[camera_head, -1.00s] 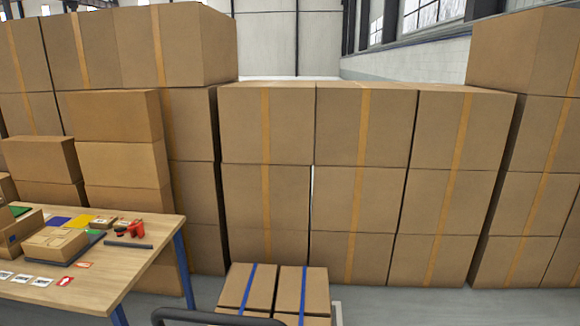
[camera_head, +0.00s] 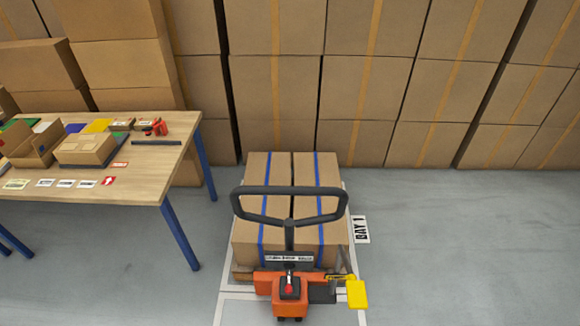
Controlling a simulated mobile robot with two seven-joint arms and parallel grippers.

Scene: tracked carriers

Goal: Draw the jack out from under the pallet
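The orange pallet jack (camera_head: 290,290) stands at the bottom middle of the head view, its dark loop handle (camera_head: 290,190) upright toward me. A yellow part (camera_head: 357,294) sticks out at its right side. Behind it is the pallet (camera_head: 243,276), mostly hidden by its load, two columns of brown cartons (camera_head: 270,166) with blue straps. The jack's body is close against the near side of the load; its forks are hidden. Neither of my grippers shows.
A white floor outline surrounds the pallet, with a "BAY 1" sign (camera_head: 361,229) at its right. A wooden table (camera_head: 140,180) with blue legs stands left, holding boxes and labels. Tall carton stacks (camera_head: 370,90) line the back. Grey floor (camera_head: 460,240) is clear at the right.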

